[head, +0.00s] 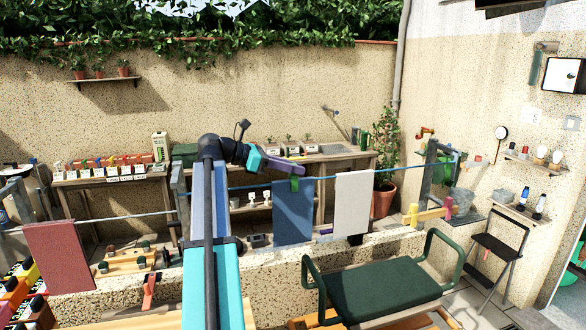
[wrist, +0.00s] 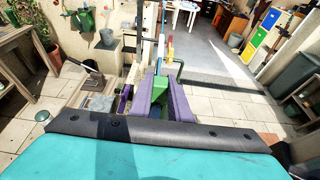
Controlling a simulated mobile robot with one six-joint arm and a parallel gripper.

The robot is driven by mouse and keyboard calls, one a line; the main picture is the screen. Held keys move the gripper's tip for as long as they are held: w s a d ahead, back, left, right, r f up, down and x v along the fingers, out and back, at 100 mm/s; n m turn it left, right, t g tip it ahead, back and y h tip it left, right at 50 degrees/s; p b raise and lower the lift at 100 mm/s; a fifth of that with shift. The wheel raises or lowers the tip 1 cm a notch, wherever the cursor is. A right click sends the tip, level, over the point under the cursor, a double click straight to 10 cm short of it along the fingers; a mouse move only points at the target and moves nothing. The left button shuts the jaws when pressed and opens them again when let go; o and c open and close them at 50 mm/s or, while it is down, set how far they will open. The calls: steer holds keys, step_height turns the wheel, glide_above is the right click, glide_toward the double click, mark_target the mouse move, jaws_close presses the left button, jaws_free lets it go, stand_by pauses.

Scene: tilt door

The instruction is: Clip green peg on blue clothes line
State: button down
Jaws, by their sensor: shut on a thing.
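My gripper (head: 298,169) has purple fingers and is shut on a small green peg (head: 294,184). The peg hangs below the fingers, in front of the top of a blue cloth (head: 293,215). The blue clothes line (head: 395,171) runs across the picture at about the height of the peg. I cannot tell whether the peg is around the line or only beside it. In the wrist view the purple fingers (wrist: 157,92) are close together, with green showing between and beyond them.
A white cloth (head: 353,205) hangs right of the blue one. A red cloth (head: 59,257) hangs at the left on a pale line. A low stone wall (head: 270,280) and a green-cushioned seat (head: 385,292) stand in front. A bench (head: 330,153) stands behind.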

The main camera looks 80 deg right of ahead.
steer(key=shift+f, duration=0.4)
steer(key=c, duration=1.6)
jaws_free()
steer(key=shift+w, duration=0.1)
steer(key=b+v, duration=0.4)
steer(key=v, duration=0.8)
steer(key=shift+w+f+b, duration=0.1)
steer(key=shift+b, duration=0.25)
steer(key=shift+v, duration=0.8)
